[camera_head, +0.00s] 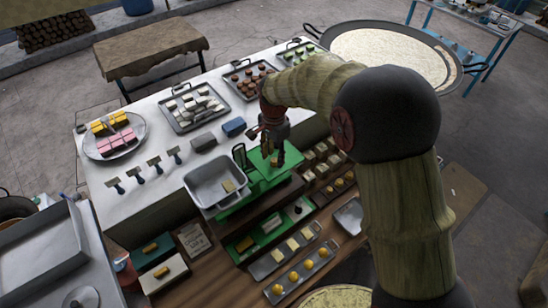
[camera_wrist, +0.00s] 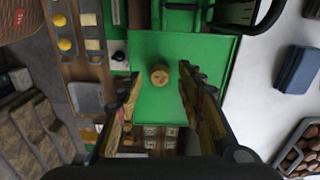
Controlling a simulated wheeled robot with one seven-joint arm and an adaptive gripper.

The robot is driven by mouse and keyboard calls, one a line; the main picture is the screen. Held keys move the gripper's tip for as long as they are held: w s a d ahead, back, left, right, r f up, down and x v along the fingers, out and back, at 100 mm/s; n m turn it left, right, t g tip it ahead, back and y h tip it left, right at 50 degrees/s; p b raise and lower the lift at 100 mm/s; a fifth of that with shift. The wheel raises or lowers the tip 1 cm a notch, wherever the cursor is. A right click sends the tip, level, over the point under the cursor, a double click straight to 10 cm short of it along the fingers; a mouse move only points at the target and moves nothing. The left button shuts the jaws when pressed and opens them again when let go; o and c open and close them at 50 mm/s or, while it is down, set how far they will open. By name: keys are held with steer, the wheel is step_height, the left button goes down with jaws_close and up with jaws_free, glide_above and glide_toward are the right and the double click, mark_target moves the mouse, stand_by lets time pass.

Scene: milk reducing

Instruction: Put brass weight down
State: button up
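The brass weight (camera_wrist: 159,75) shows in the wrist view as a small round piece on the green platform (camera_wrist: 190,50) of the scale. My gripper (camera_wrist: 160,73) is open, with one finger on each side of the weight and a clear gap to both. In the head view my gripper (camera_head: 274,140) is above the green scale (camera_head: 262,180), and a small brass-coloured piece (camera_head: 279,158) shows just below it. The weight appears to rest on the platform.
A grey metal pan (camera_head: 208,181) with a pale block sits on the scale's left side. Trays of yellow pieces (camera_head: 303,273) lie in front. The white table (camera_head: 150,190) holds a plate of coloured blocks (camera_head: 114,135), several scrapers and a dark blue block (camera_head: 233,127).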

mark_target(274, 160)
steer(key=s+d+r+n+t, duration=0.1)
steer(key=s+d+r, duration=0.1)
steer(key=r, duration=0.6)
steer(key=s+d+r+n, duration=0.1)
steer(key=s+d+r, duration=0.2)
steer(key=r, duration=0.6)
steer(key=s+d+r+n+t, duration=0.1)
steer(key=s+d+n, duration=0.3)
steer(key=s, duration=0.7)
steer(key=s+d+r+n+t, duration=0.2)
steer(key=s+d, duration=0.5)
steer(key=s, duration=0.5)
steer(key=shift+d+n+t+b, duration=0.25)
steer(key=shift+n+t+b, duration=0.1)
steer(key=shift+n+t, duration=0.6)
steer(key=shift+w, duration=0.1)
step_height(274, 160, down, 20)
steer(key=b, duration=2)
